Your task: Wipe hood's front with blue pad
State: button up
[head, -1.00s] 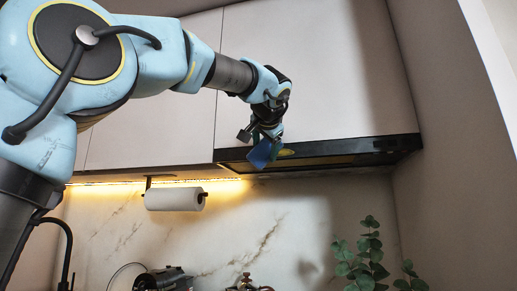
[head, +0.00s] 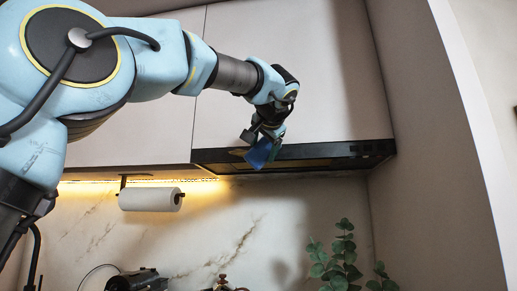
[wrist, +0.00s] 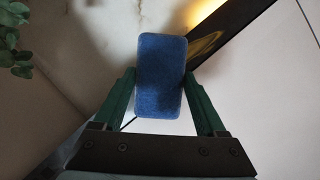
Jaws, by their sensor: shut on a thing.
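The hood (head: 345,152) is a thin black unit under the upper cabinets, its front edge facing me. My gripper (head: 263,141) is at the left half of that front, shut on the blue pad (head: 258,155). In the wrist view the pad (wrist: 160,75) sits between the green fingers of my gripper (wrist: 160,88). A yellow patch (head: 237,152) shows on the hood front just left of the pad; it also shows beside the pad in the wrist view (wrist: 206,45). The pad overlaps the hood front in the head view; I cannot tell whether it touches. The surface behind the pad is hidden.
Pale cabinet doors (head: 290,75) rise above the hood. A paper towel roll (head: 150,200) hangs below left. A plant (head: 340,255) stands lower right, and a side wall (head: 425,190) bounds the hood on the right. Dark cookware (head: 137,280) shows at the bottom.

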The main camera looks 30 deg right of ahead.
aim_at(225, 157)
jog(key=s+d, duration=0.2)
jog(key=shift+s+d+p, duration=0.15)
jog(key=shift+d+p, duration=0.15)
jog(key=shift+a, duration=0.1)
jog(key=shift+w+a+b, duration=0.5)
jog(key=shift+w+a, duration=0.75)
jog(key=shift+a, duration=0.15)
jog(key=shift+w+a, duration=3.8)
jog(key=shift+s+a+b, duration=0.1)
jog(key=shift+b, duration=0.3)
jog(key=shift+s+a+f, duration=0.1)
jog(key=shift+s+a, duration=0.05)
jog(key=shift+a, duration=0.05)
jog(key=shift+s+a+b, duration=1.15)
jog(key=shift+s+a, duration=0.55)
jog(key=shift+s, duration=0.25)
jog(key=shift+s+a, duration=0.1)
